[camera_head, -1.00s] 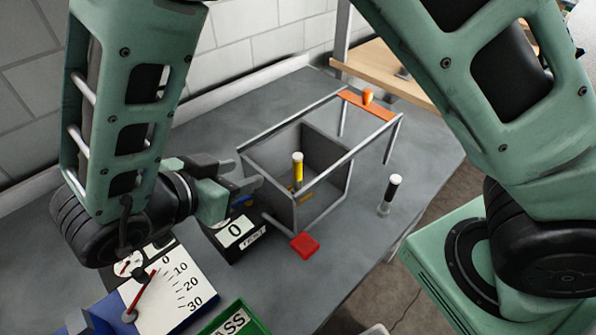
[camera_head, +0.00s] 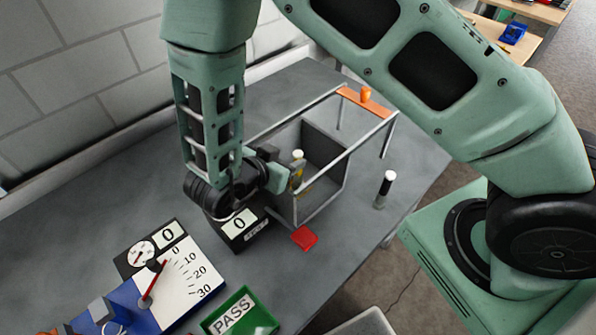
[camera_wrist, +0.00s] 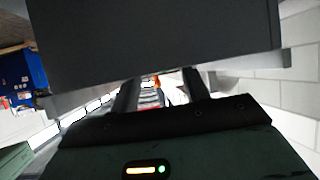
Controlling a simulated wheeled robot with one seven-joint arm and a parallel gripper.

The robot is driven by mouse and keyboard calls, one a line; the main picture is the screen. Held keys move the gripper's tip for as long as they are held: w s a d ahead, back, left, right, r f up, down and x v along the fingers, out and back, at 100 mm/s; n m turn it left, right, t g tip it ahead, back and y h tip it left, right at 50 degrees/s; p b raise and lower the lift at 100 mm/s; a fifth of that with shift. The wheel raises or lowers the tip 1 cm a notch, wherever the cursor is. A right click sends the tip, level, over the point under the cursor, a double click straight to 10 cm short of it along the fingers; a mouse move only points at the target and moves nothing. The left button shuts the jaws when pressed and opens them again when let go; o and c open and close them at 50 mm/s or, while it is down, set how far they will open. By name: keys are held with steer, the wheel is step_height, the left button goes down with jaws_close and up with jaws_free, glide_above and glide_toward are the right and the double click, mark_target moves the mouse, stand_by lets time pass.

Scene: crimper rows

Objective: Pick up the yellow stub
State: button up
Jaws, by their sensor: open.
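The yellow stub (camera_head: 298,156) stands upright, white end up, in the open grey box (camera_head: 325,150) in the head view. Its lower part is partly hidden by my gripper. My gripper (camera_head: 296,174) is open at the box's left side, with its fingers close to the stub. I cannot tell whether the stub is between the fingers or just beside them. In the wrist view my open gripper (camera_wrist: 160,92) shows two dark fingers with a gap between them. I cannot make out the stub there.
A rail frame with an orange bar (camera_head: 364,102) and knob surrounds the box. A black, white-topped stub (camera_head: 386,187) stands to the right. A red pad (camera_head: 304,238), a counter box (camera_head: 240,229), a dial gauge (camera_head: 165,270) and a green PASS tray (camera_head: 240,313) lie nearer.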

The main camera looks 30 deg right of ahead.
mark_target(295, 156)
steer(key=shift+p+x, duration=0.45)
steer(key=shift+x, duration=1.1)
steer(key=shift+c, duration=0.4)
jaws_close()
